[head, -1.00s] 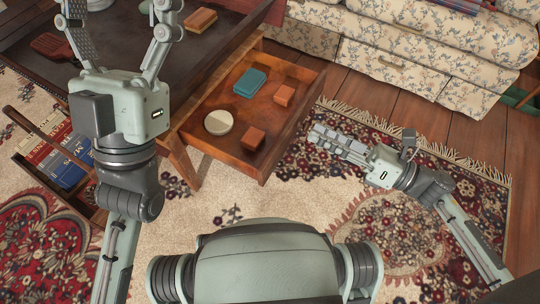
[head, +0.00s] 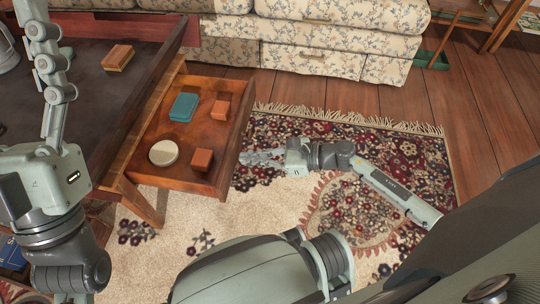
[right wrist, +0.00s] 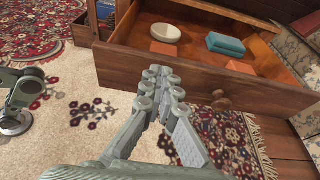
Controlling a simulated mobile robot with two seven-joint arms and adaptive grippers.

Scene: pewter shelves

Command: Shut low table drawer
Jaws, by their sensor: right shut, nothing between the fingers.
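The low table (head: 90,100) has its drawer (head: 150,178) pulled out to the right. In the drawer lie a teal box, two orange-brown blocks and a round cream dish. The drawer's wooden front (right wrist: 190,75) and its round knob (right wrist: 221,102) show in the right wrist view. My right gripper (head: 244,158) is shut and empty, low beside the outside of the drawer front near its front corner. In the right wrist view its fingertips (right wrist: 160,74) overlap the front; contact cannot be told. My left gripper (head: 30,20) is above the table, open, with one finger out of frame.
A brown block (head: 117,58) lies on the tabletop. A floral sofa (head: 330,35) stands behind the drawer. A patterned, fringed rug (head: 400,150) covers the floor to the right, with bare wooden boards beyond it.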

